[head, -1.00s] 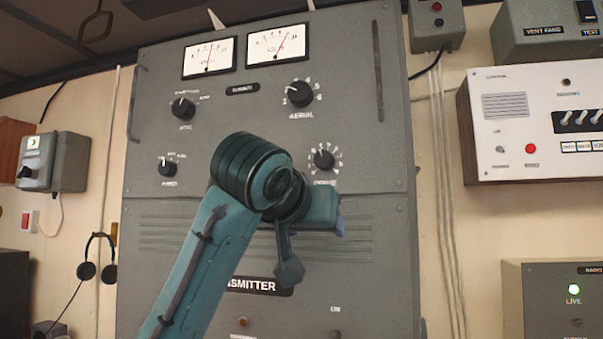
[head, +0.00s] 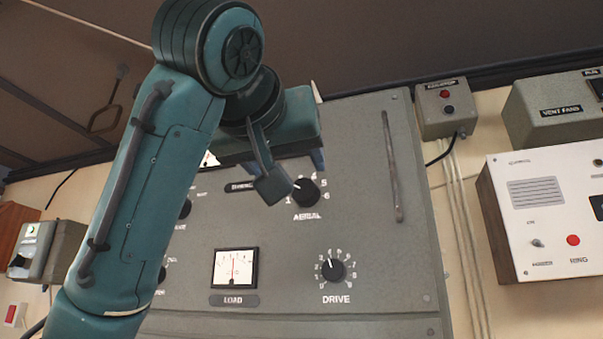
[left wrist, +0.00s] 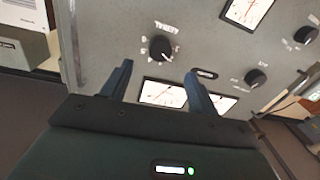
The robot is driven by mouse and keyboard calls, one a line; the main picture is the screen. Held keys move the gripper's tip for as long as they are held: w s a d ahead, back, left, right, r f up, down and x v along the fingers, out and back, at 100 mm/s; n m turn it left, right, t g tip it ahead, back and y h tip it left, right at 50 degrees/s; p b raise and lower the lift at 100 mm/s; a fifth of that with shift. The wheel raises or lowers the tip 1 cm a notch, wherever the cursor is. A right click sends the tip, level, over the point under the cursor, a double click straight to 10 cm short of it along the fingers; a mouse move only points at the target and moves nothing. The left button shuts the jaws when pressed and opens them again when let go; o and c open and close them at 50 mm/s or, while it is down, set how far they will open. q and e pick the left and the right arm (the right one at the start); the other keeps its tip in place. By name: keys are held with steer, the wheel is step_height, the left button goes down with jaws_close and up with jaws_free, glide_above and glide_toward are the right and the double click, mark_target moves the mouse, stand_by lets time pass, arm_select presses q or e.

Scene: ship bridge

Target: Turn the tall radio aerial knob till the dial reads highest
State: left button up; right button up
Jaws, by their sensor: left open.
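The black aerial knob (head: 306,193) is on the tall grey transmitter cabinet (head: 365,235); its white mark points to the upper left. It also shows in the left wrist view (left wrist: 162,48), upside down, just beyond and between the fingertips. The two top meters are mostly hidden by my arm in the head view; the left wrist view shows a left one (left wrist: 162,93) and a right one (left wrist: 218,103), readings unclear. My right gripper is not in view.
The load meter (head: 235,268) has its needle near mid-scale. The drive knob (head: 332,270) sits below the aerial knob. A vertical handle (head: 390,165) stands out at the cabinet's right side. A white intercom panel (head: 545,220) is farther right.

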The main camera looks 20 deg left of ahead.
mark_target(303, 190)
arm_select(q)
steer(key=w+p, duration=0.2)
steer(key=w, duration=0.6)
steer(key=shift+w+a, duration=0.1)
steer(key=shift+a, duration=0.1)
steer(key=shift+c, duration=0.2)
steer(key=c, duration=1)
